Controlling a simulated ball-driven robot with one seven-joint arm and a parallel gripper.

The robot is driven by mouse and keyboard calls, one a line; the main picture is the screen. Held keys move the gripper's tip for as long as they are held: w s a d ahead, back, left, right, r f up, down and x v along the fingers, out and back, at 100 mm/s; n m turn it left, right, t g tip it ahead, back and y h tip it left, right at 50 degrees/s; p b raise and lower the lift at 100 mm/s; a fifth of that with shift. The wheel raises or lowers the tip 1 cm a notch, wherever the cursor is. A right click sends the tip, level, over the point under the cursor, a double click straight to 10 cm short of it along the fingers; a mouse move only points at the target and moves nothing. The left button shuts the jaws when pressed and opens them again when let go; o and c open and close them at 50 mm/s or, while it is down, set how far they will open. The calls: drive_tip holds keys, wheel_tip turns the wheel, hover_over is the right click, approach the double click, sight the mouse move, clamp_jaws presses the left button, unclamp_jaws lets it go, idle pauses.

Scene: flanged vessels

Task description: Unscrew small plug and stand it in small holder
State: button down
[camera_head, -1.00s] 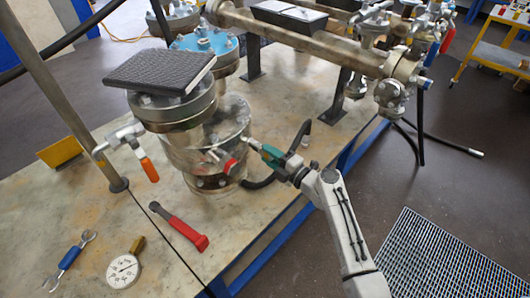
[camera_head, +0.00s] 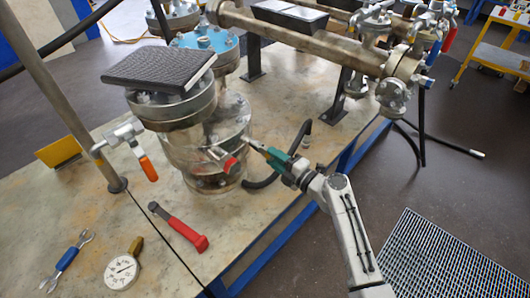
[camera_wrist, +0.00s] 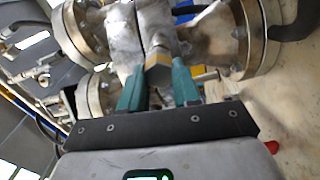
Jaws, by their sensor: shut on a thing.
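A red-handled tool (camera_head: 180,229), a dial gauge (camera_head: 122,270) and a blue-handled wrench (camera_head: 67,258) lie on the table's near left. A black hose (camera_head: 262,182) curves below my gripper. A dark textured pad (camera_head: 158,68) lies on the vessel top. Pipework (camera_head: 310,40) runs behind.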

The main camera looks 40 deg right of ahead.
drive_tip(key=shift+s+d+f, duration=0.25)
drive_tip(key=shift+s, duration=0.05)
drive_tip(key=s+b, duration=0.2)
drive_tip(key=s, duration=0.2)
drive_tip(key=shift+r+b, duration=0.2)
drive_tip(key=shift+b, duration=0.15)
drive_tip(key=shift+w, duration=0.1)
drive_tip(key=c, duration=1.4)
unclamp_jaws()
drive_tip(key=shift+a, duration=0.1)
drive_tip(key=shift+s+d+b, duration=0.2)
drive_tip(key=shift+s+b, duration=1.45)
drive_tip(key=shift+s, duration=3.75)
